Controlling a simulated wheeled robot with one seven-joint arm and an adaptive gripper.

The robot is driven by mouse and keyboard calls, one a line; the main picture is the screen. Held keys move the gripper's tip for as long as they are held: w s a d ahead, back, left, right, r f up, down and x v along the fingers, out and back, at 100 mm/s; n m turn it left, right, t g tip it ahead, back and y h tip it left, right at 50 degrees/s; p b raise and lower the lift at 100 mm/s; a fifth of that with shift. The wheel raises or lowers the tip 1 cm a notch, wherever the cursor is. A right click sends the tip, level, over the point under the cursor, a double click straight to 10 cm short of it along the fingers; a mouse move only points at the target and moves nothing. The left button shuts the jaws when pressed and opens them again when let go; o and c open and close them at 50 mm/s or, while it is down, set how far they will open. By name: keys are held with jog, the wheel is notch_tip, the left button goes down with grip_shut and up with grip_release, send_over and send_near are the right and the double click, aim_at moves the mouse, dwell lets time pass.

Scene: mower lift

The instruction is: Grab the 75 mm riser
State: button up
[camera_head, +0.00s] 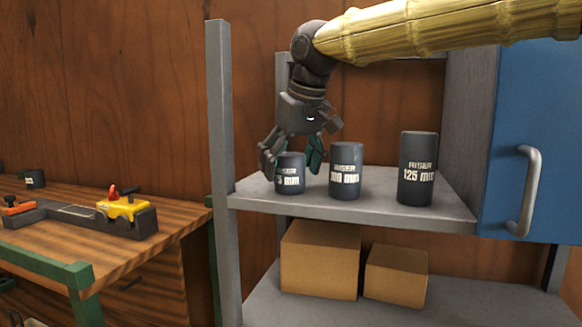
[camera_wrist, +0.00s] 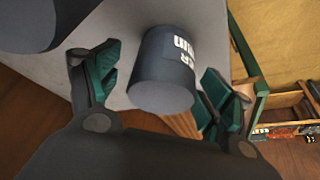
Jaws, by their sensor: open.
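The 75 mm riser (camera_head: 290,175) is the shortest dark grey cylinder on the upper grey shelf, at the left of the row. Its label is partly hidden by my gripper and reads "5 mm". My gripper (camera_head: 291,170) is open, pointing down, with one finger at each side of this riser. In the wrist view, the riser (camera_wrist: 162,75) stands between the green-padded fingertips (camera_wrist: 158,85). A gap shows at the left finger; the right finger is close to the riser, and I cannot tell whether it touches.
The 100 mm riser (camera_head: 346,172) stands close at the right, and the 125 mm riser (camera_head: 417,170) farther right. A grey post (camera_head: 219,150) rises at the shelf's left. Cardboard boxes (camera_head: 320,262) sit below. A blue door (camera_head: 545,140) is at right, a wooden workbench (camera_head: 170,240) at left.

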jog(key=shift+s, duration=0.15)
jog(key=c, duration=1.2)
jog(key=shift+c, duration=0.4)
jog(key=shift+r, duration=0.15)
